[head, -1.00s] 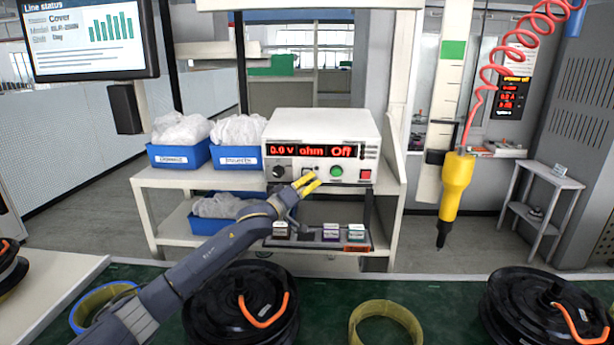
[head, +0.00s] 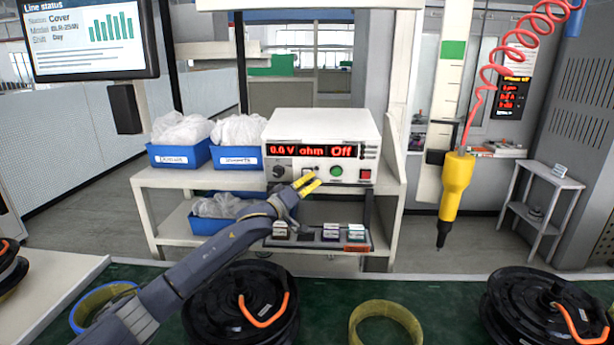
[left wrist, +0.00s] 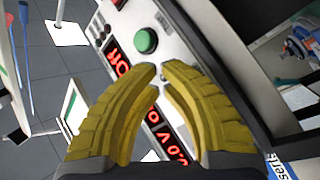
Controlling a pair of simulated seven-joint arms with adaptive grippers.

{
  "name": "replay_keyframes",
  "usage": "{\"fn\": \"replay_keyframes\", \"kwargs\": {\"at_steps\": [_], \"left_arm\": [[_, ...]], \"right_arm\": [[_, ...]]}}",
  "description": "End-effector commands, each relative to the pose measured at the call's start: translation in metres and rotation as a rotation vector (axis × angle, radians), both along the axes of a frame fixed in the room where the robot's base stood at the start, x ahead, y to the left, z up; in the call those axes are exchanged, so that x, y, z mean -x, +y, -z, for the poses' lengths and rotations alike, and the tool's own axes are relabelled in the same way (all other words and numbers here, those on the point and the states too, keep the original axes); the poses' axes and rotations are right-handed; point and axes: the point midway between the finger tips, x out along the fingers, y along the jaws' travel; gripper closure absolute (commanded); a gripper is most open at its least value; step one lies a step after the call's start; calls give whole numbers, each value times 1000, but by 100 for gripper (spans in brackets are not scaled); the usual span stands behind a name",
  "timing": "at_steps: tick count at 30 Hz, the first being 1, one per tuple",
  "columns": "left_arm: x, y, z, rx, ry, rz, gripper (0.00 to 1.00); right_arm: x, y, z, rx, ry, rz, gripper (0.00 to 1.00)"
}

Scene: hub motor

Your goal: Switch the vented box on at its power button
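The vented box (head: 321,127) is a white instrument on the upper shelf. Its red display (head: 312,151) reads "0.0 V", "ohm" and "Off". The front has a black knob (head: 279,171), a green round button (head: 336,172) and a red button (head: 365,174). A small switch (head: 308,170) sits between knob and green button; I cannot tell which control is the power button. My left gripper (head: 309,183) is shut and empty in front of the panel, just below that switch. In the left wrist view its yellow fingertips (left wrist: 159,69) meet near the green button (left wrist: 146,40); contact is unclear. My right gripper is out of view.
Blue bins (head: 180,154) stand left of the box. A tray of small blocks (head: 318,240) lies below it. A yellow screwdriver (head: 456,185) hangs at the right on a red coiled cord. Black hub motors (head: 240,305) and a yellow ring (head: 386,312) rest on the green bench.

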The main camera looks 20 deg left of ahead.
Motion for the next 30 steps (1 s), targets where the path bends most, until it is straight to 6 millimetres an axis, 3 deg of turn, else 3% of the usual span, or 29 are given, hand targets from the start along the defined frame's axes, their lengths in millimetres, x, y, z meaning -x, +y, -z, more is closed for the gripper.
{"fn": "replay_keyframes", "kwargs": {"at_steps": [30], "left_arm": [[-10, 2, -2, 0, 0, 0, 100]], "right_arm": [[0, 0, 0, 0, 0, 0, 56]]}}
